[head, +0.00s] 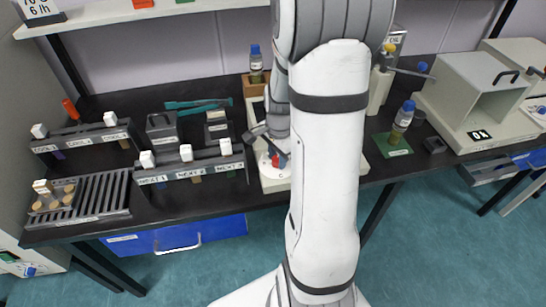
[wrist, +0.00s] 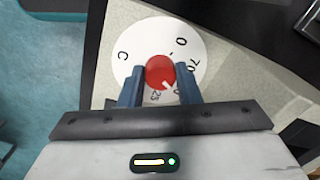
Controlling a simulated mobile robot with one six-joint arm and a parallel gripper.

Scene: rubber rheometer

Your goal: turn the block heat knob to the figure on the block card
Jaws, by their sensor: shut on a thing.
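The red heat knob (wrist: 160,72) sits on a round white dial (wrist: 128,52) in the wrist view. Its short white pointer slants to the lower right, beside a partly hidden figure near "25". Other dial marks read "C", "0" and "70". My gripper (wrist: 159,80) has its two blue fingers on either side of the knob, shut on it. In the head view, the knob shows small and red (head: 275,160) beside my arm. A white card (head: 40,8) at the upper left has "6 lh" and a cut-off upper line; I cannot tell whether it is the block card.
The black bench (head: 110,215) holds labelled racks to the left, including one marked NEXT (head: 190,168). A bottle on a green mat (head: 393,147) and a pale open-fronted machine (head: 465,110) stand to the right. My arm hides much of the bench's middle.

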